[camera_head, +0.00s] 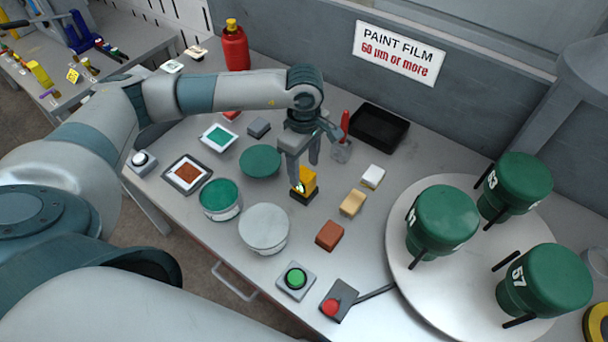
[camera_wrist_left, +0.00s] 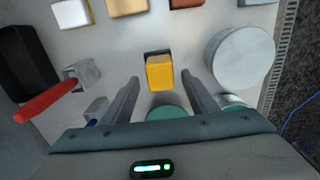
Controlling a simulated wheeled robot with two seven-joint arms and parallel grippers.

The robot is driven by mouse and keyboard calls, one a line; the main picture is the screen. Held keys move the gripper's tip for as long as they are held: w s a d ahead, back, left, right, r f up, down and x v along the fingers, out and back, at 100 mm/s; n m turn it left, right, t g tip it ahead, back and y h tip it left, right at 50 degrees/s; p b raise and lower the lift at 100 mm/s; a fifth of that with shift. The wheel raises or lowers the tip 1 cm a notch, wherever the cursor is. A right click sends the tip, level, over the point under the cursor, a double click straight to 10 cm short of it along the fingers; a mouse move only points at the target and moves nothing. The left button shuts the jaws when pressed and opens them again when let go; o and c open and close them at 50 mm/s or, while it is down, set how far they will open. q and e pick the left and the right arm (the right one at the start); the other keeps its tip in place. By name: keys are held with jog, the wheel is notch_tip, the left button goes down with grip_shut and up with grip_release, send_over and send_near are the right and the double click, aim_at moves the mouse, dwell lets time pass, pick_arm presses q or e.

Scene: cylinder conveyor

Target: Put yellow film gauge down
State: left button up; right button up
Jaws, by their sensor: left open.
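The yellow film gauge (camera_head: 306,182) stands on a small black base (camera_head: 303,196) on the grey table. My left gripper (camera_head: 302,172) is right above and around it in the head view. In the left wrist view the gauge (camera_wrist_left: 160,73) shows ahead of and between the two open fingers (camera_wrist_left: 160,88), with a gap on either side. The dark base (camera_wrist_left: 158,55) shows at its far edge. My right gripper is not in view.
A white turntable (camera_head: 400,262) with green numbered cylinders (camera_head: 442,220) stands at the right. Paint cans (camera_head: 264,228), small blocks (camera_head: 330,236), a black tray (camera_head: 378,128), a red tool (camera_head: 345,124) and push buttons (camera_head: 295,279) surround the gauge. A red bottle (camera_head: 235,48) stands at the back.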

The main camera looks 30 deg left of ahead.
aim_at(304, 174)
pick_arm(q)
notch_tip(304, 174, up, 8)
jog(key=b, duration=0.3)
jog(key=shift+r, duration=0.25)
jog(key=shift+r, duration=0.1)
dwell(0.4)
